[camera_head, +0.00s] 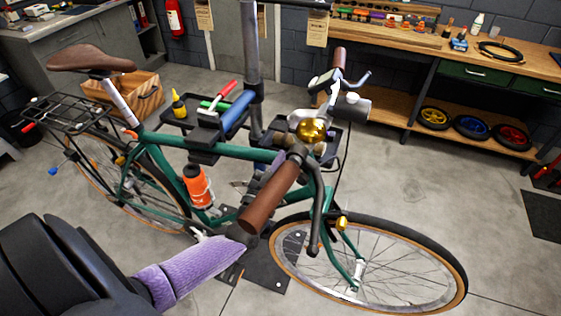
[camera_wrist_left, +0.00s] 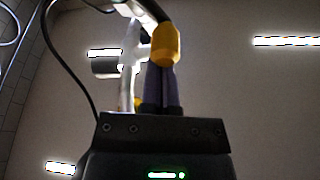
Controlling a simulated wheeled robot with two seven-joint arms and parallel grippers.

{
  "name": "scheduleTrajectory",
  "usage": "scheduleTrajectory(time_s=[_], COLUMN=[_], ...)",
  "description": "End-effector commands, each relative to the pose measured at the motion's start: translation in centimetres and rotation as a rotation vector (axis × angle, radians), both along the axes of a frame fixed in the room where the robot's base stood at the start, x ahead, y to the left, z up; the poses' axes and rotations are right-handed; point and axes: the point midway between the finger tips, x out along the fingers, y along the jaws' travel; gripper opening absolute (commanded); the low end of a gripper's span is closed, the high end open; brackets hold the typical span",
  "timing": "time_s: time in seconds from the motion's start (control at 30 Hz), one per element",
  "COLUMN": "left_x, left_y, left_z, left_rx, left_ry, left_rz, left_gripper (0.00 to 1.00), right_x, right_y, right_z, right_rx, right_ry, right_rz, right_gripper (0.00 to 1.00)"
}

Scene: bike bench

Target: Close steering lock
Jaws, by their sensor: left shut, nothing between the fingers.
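The green bicycle (camera_head: 235,151) is clamped on a stand post, its front wheel (camera_head: 368,262) to the right. My left arm comes in from the lower left, and its gripper (camera_head: 272,168) is near the front of the frame, behind the brown handlebar grip (camera_head: 268,205), which partly hides it. In the left wrist view the dark fingers (camera_wrist_left: 162,88) are shut and empty, tips close to a yellow part (camera_wrist_left: 166,45); I cannot tell whether they touch. I cannot make out the steering lock for certain. My right gripper is not in view.
A brass-coloured round part (camera_head: 312,130) sits on the handlebar. A tool tray (camera_head: 178,126) is behind the frame. A wooden workbench (camera_head: 470,50) stands at the back right.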

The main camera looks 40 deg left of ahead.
Motion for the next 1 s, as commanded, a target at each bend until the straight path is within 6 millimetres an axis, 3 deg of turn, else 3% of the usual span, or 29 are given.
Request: scheduleTrajectory(time_s=[1.0], left_x=[-0.5], left_y=[1.9], left_z=[-1.2], left_rx=[-0.209], left_ry=[-0.048], left_rz=[0.002], left_gripper=[0.0], right_x=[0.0], right_y=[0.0], right_z=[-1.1], right_rx=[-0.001], right_ry=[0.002], right_rz=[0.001], right_gripper=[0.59])
